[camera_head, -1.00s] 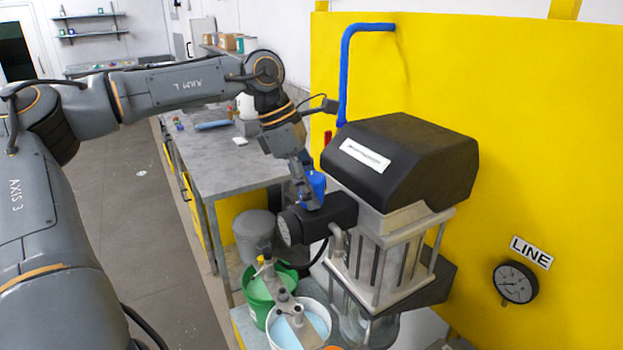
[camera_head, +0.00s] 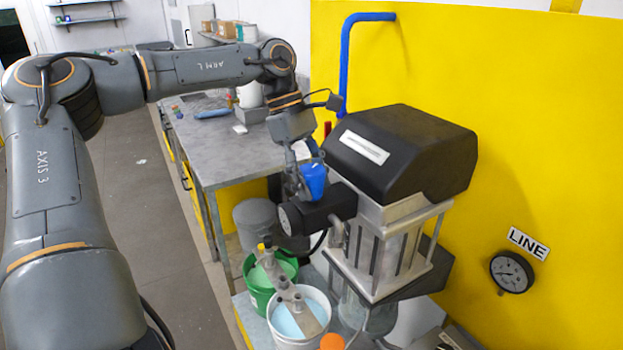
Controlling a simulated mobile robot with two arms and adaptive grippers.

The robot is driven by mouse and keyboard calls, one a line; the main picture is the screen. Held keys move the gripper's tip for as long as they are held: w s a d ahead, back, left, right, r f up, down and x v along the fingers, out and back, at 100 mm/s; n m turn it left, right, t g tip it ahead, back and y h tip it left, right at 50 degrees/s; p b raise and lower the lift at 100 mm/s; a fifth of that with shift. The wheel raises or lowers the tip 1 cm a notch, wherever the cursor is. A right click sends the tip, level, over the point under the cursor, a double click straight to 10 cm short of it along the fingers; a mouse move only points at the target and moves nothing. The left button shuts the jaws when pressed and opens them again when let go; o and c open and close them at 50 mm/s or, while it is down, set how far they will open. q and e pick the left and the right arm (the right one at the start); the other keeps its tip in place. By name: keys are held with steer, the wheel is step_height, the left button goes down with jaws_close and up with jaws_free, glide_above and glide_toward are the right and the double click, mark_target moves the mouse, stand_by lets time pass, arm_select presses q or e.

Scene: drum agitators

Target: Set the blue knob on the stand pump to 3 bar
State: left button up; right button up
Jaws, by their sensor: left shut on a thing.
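The stand pump (camera_head: 402,155) stands in front of the yellow wall, with a black cover, a metal cage below it and a black side block (camera_head: 325,208). The blue knob (camera_head: 314,178) sits on top of that block. My left gripper (camera_head: 303,185) comes down from above and is shut on the blue knob, its fingers partly hiding it. A round dial (camera_head: 288,219) on the end of the block faces left; its reading is too small to tell. My right gripper is not in view.
A white bucket (camera_head: 326,303) with pale blue liquid and a green bucket (camera_head: 249,285) stand below the pump. A grey workbench (camera_head: 225,160) is behind. A gauge (camera_head: 512,271) marked LINE hangs on the yellow wall. A blue pipe (camera_head: 346,70) runs up behind the pump.

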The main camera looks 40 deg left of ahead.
arm_select(q)
steer(key=o, duration=1.2)
steer(key=v, duration=1.2)
